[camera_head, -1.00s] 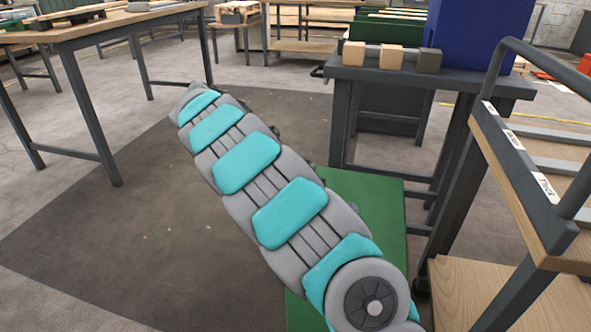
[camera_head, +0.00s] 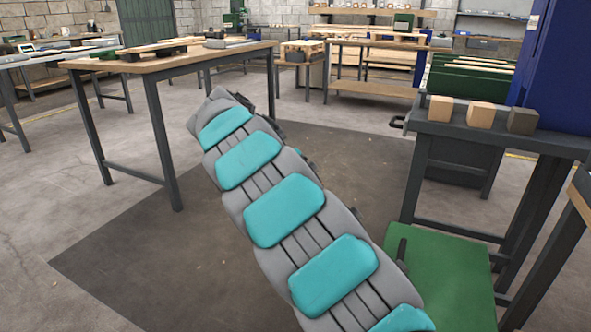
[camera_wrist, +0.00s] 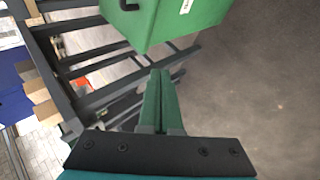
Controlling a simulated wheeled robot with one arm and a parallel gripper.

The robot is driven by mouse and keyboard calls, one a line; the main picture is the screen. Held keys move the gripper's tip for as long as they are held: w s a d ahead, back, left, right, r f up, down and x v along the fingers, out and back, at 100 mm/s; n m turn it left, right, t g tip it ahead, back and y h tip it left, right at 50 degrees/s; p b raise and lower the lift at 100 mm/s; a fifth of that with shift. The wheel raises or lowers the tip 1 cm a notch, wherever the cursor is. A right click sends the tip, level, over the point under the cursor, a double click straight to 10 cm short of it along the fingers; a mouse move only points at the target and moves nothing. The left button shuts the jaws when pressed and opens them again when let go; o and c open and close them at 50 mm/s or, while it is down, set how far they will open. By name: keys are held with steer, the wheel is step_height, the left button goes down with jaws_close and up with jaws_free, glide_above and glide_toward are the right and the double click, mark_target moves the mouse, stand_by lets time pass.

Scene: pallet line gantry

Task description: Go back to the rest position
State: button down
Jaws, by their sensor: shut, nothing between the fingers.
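My gripper (camera_wrist: 160,98) shows in the wrist view as two green fingers side by side, pressed together with nothing between them. It points out over the dark floor, close below a green box (camera_wrist: 165,18) with a black handle and a white label. I cannot tell from this view whether it touches the box. In the head view my arm, grey with teal pads, stretches from the lower right up toward the middle left. The gripper itself is hidden there behind the arm.
A dark workbench (camera_head: 500,140) with three small blocks (camera_head: 480,115) and a blue cabinet (camera_head: 565,65) stands at right. A wooden-topped table (camera_head: 170,62) stands at left. The dark floor mat (camera_head: 190,245) between is clear.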

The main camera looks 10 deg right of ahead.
steer(key=s+d+r+g+y, duration=0.15)
steer(key=s+d, duration=0.25)
steer(key=s, duration=0.5)
steer(key=s+d+y, duration=0.2)
steer(key=s+d, duration=0.1)
steer(key=s, duration=0.6)
steer(key=s+a+f+n+y, duration=0.1)
steer(key=s+a+f, duration=0.1)
steer(key=s, duration=0.5)
steer(key=s+a+f+n+y, duration=0.1)
steer(key=s+a+f+y, duration=0.1)
steer(key=s+f, duration=0.3)
steer(key=s+a+f+n+y+p, duration=0.1)
steer(key=s+a+f+y, duration=0.1)
steer(key=s, duration=0.9)
steer(key=shift+a+f, duration=0.8)
steer(key=shift+a, duration=0.3)
steer(key=shift+y, duration=0.25)
